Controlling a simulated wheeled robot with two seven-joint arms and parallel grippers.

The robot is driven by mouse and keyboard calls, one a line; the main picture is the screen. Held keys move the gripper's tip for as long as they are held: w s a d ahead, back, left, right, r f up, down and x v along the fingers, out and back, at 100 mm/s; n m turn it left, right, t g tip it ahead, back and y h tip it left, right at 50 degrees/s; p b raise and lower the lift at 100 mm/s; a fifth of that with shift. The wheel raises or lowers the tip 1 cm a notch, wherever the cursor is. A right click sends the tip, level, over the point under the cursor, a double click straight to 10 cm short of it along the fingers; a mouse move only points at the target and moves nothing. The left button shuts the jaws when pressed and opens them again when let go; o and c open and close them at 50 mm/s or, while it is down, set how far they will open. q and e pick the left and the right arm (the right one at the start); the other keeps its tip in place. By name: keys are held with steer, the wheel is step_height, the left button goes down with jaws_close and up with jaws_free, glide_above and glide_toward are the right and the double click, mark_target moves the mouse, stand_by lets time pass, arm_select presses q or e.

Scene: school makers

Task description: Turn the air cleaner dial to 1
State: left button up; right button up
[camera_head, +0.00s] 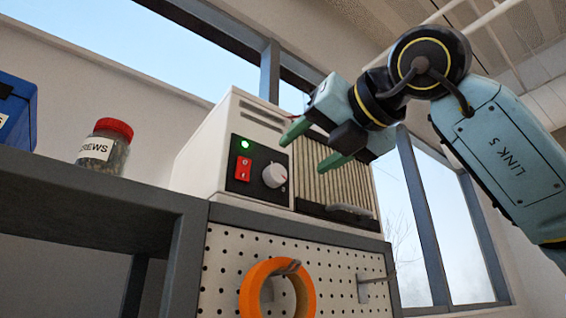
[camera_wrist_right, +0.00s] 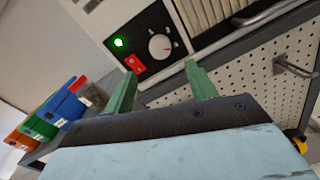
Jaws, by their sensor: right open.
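The air cleaner (camera_head: 210,135) is a white box with a black control panel and a beige pleated filter, standing on a grey shelf. Its white dial (camera_head: 274,175) sits on the panel beside a red switch (camera_head: 243,168) and below a lit green lamp (camera_head: 245,144). The dial also shows in the right wrist view (camera_wrist_right: 160,46), with a small red mark on its right side; I cannot read the numbers around it. My right gripper (camera_head: 307,148) is open and empty, with green fingers in front of the cleaner, up and right of the dial and apart from it. My left gripper is not in view.
A jar of screws with a red lid (camera_head: 105,148) and a blue bin (camera_head: 18,112) stand on the shelf at left. Below the cleaner, a pegboard (camera_head: 225,262) carries an orange tape roll (camera_head: 248,290) and a metal hook (camera_head: 375,279). A metal handle (camera_head: 350,210) sticks out below the filter.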

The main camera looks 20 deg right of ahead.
mark_target(278, 174)
steer(key=p+x, duration=0.1)
steer(key=x, duration=0.3)
steer(key=shift+w+r, duration=0.1)
steer(key=shift+w, duration=0.05)
steer(key=shift+p+x, duration=0.6)
steer(key=shift+x, duration=0.55)
steer(key=shift+w+a, duration=0.15)
steer(key=shift+w, duration=0.15)
steer(key=shift+w+a, duration=0.1)
steer(key=shift+w, duration=0.3)
steer(key=shift+s, duration=0.1)
steer(key=shift+c, duration=0.5)
steer(key=c, duration=0.9)
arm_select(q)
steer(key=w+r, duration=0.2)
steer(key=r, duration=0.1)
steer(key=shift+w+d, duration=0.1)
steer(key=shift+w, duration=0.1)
